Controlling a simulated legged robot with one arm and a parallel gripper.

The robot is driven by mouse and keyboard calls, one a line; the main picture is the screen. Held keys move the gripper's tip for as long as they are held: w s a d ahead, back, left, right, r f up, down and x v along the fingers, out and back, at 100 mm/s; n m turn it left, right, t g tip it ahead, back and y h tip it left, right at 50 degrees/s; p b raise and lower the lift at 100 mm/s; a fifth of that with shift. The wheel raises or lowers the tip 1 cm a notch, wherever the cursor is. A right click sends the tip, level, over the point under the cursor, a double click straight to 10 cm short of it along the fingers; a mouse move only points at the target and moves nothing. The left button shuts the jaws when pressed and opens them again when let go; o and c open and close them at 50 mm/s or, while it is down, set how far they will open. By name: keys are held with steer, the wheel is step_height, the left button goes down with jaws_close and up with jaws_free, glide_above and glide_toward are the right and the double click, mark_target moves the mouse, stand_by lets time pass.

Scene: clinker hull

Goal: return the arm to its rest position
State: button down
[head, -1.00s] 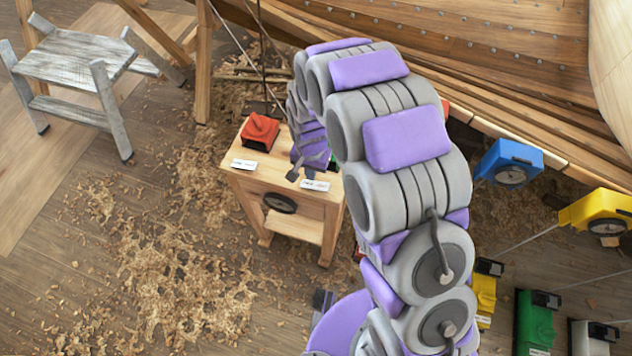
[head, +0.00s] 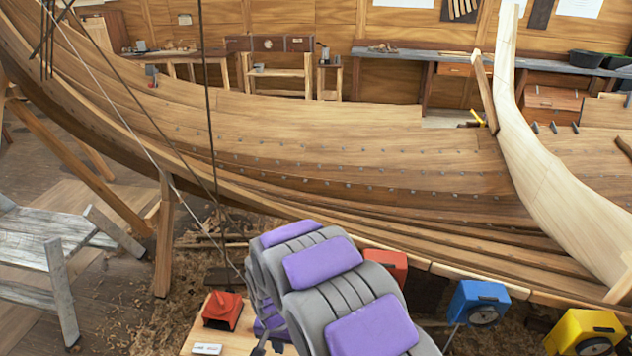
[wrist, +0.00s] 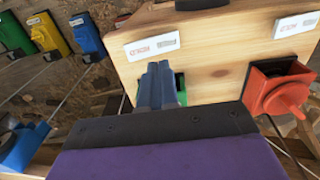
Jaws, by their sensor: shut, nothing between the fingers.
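My gripper (wrist: 161,80) shows in the wrist view as two blue-grey fingers pressed together, with nothing between them. The fingers are beside or over the pale wooden stand (wrist: 205,65); the exact gap cannot be told. A green thing is partly hidden behind the fingertips. In the head view, my grey and purple arm arches up from the bottom edge and bends down towards the stand (head: 190,343). The far end of the arm is mostly hidden or cut off there.
A red block-like thing (head: 222,310) and a white label (head: 207,349) are on the stand. Red, blue (head: 478,302) and yellow (head: 585,333) units hang along the hull's lower edge. The planked hull (head: 330,140) spans behind my arm. A grey trestle (head: 40,262) stands left.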

steer(key=s+d+r, duration=0.4)
steer(key=d+r, duration=0.4)
steer(key=d, duration=0.1)
steer(key=s+d+r, duration=0.4)
steer(key=d+r, duration=0.4)
steer(key=r, duration=0.1)
steer(key=s+d+r+g, duration=0.1)
steer(key=s+d+r, duration=0.2)
steer(key=s, duration=0.6)
steer(key=s+d+r, duration=0.3)
steer(key=s+d, duration=0.3)
steer(key=s, duration=0.3)
steer(key=shift+s+d+r+n+g, duration=0.2)
steer(key=shift+s+d+n+g, duration=0.15)
steer(key=shift+d+n+g, duration=0.05)
